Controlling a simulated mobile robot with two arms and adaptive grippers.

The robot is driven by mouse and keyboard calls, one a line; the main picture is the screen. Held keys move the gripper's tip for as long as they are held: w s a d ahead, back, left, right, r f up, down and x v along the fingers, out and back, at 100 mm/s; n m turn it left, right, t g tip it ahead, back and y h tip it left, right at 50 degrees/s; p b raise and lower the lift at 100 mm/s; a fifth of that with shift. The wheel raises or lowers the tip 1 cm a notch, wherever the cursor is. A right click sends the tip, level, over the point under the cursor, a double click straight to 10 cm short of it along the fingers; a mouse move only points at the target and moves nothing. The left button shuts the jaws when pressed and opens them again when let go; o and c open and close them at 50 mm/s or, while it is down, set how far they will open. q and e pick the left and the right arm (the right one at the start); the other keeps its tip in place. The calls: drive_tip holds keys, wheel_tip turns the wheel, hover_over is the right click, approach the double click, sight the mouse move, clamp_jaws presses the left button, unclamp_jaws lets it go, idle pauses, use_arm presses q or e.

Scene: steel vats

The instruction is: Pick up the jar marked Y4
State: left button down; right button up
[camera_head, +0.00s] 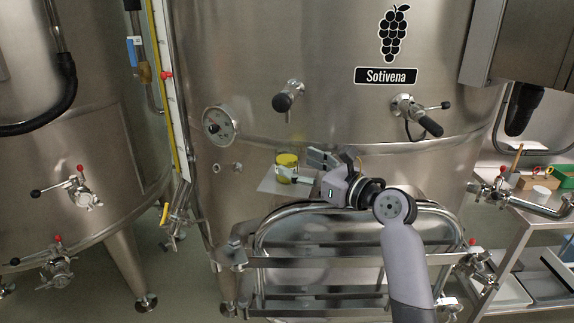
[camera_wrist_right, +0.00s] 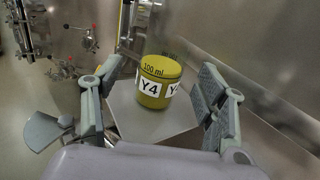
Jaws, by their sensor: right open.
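The jar marked Y4 (camera_head: 287,167) is a short yellow cylinder with a white label. It stands upright on a small grey shelf (camera_head: 268,185) against the front of the middle vat. In the right wrist view the jar (camera_wrist_right: 158,82) shows the marks "100 ml" and "Y4" and stands on the pale shelf plate (camera_wrist_right: 140,122). My right gripper (camera_head: 300,170) reaches in from the right at the jar's height. In the wrist view its open fingers (camera_wrist_right: 160,105) are on either side of the jar, with gaps on both sides. My left gripper is not in view.
The large steel vat (camera_head: 330,60) rises right behind the shelf. A railed hatch (camera_head: 320,260) lies below my right arm. A dial gauge (camera_head: 218,125) and valves (camera_head: 288,96) jut out nearby. A bench (camera_head: 530,210) stands at the right.

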sight(295, 160)
drive_tip(key=p+x, duration=0.1)
drive_tip(key=x, duration=0.4)
drive_tip(key=shift+w+f, duration=0.1)
drive_tip(key=shift+d, duration=0.1)
drive_tip(key=c, duration=1.3)
drive_tip(key=shift+c, duration=1.4)
drive_tip(key=shift+r, duration=0.25)
